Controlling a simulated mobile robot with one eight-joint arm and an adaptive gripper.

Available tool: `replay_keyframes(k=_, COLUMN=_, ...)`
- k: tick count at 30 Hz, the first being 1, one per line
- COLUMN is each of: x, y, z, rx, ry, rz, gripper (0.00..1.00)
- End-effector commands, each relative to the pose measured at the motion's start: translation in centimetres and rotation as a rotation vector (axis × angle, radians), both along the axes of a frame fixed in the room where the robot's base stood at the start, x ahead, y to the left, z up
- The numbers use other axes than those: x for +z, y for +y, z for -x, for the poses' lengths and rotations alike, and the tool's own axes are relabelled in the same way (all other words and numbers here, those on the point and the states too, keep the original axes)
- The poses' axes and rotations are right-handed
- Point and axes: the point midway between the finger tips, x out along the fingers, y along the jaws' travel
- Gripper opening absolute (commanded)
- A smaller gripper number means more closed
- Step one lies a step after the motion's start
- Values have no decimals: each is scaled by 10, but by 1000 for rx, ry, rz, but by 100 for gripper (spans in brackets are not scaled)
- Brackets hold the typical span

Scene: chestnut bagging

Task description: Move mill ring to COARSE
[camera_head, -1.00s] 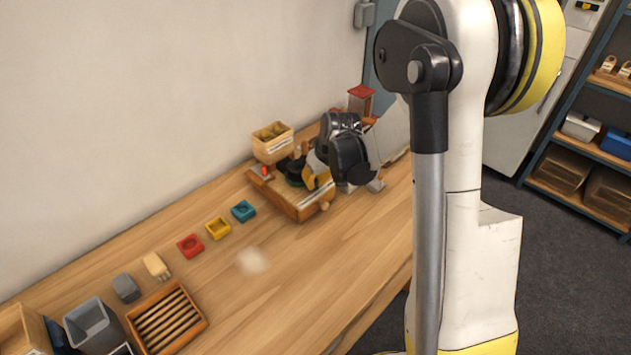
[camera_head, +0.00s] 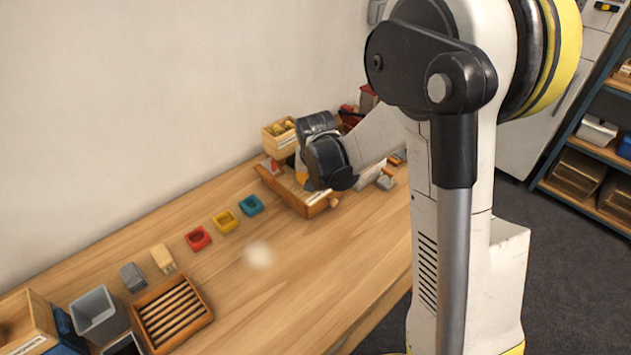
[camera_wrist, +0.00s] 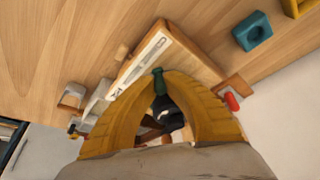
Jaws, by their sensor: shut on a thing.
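The mill has a wooden base (camera_head: 317,205) on the bench, with a box-shaped hopper (camera_head: 281,137) holding light-coloured pieces. In the wrist view, a pale marked strip (camera_wrist: 139,64) runs along the base's edge. The lettering is too small to read. My gripper (camera_wrist: 163,75) has its yellow fingers closed around a green lever of the mill ring (camera_wrist: 159,82), with dark parts below it between the fingers. The rest of the ring and its setting are hidden. In the head view my dark wrist covers the mill's middle, and only a bit of yellow finger shows.
Teal (camera_head: 250,204), yellow (camera_head: 225,221) and red (camera_head: 198,238) small blocks line the bench left of the mill. A slotted wooden tray (camera_head: 171,313) and grey bin (camera_head: 98,315) stand at the near left. The bench front is mostly clear.

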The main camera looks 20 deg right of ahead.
Motion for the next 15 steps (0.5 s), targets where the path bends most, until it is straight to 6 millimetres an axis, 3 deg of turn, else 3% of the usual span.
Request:
replay_keyframes(k=11, x=0, y=1, z=-1, rx=-3, ry=-3, rz=0, gripper=0)
replay_keyframes(k=12, x=0, y=1, z=-2, rx=-2, ry=-4, rz=-1, gripper=22)
replay_keyframes(k=13, x=0, y=1, z=-1, rx=-3, ry=-3, rz=0, gripper=31)
replay_keyframes(k=15, x=0, y=1, z=-1, rx=-3, ry=-2, rz=0, gripper=36)
